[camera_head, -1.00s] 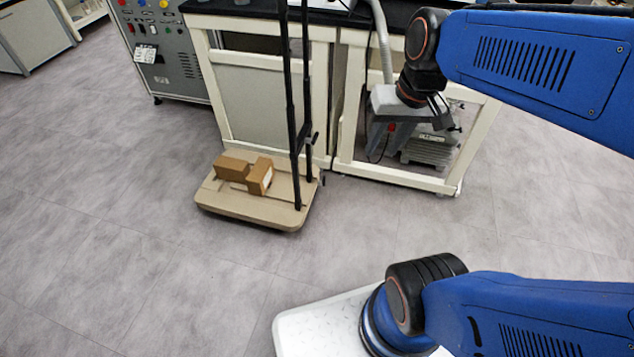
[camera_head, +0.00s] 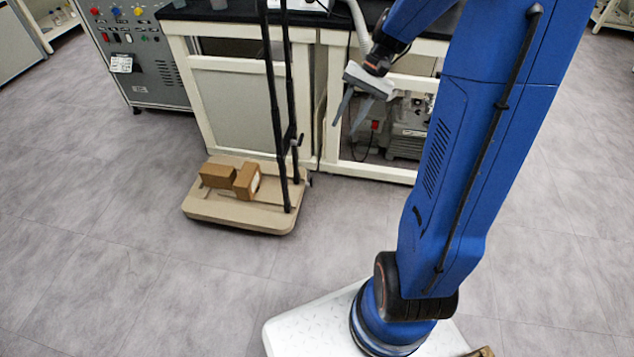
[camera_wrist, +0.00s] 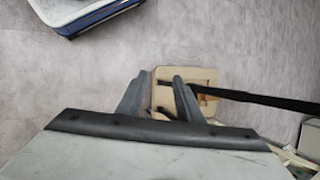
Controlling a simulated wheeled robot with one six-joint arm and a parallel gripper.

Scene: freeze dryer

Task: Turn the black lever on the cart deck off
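The cart (camera_head: 245,216) is a low beige deck with rounded corners on the floor, left of centre. A tall black handle frame (camera_head: 276,120) rises from its right side. A small black projection (camera_head: 297,143) sticks out from the frame above the deck; I cannot tell whether it is the lever or how it is set. My gripper (camera_head: 345,127) is open and empty, in the air right of the frame and above the deck. In the wrist view, the open fingers (camera_wrist: 159,80) overlap the deck (camera_wrist: 206,76) from above, with the dark handle (camera_wrist: 265,99) running right.
Two brown cardboard boxes (camera_head: 232,178) lie on the deck. A cream-framed bench (camera_head: 240,110) stands right behind the cart, with a grey pump (camera_head: 408,128) beneath it. A grey control cabinet (camera_head: 143,65) stands at the back left. The floor left of and before the cart is clear.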

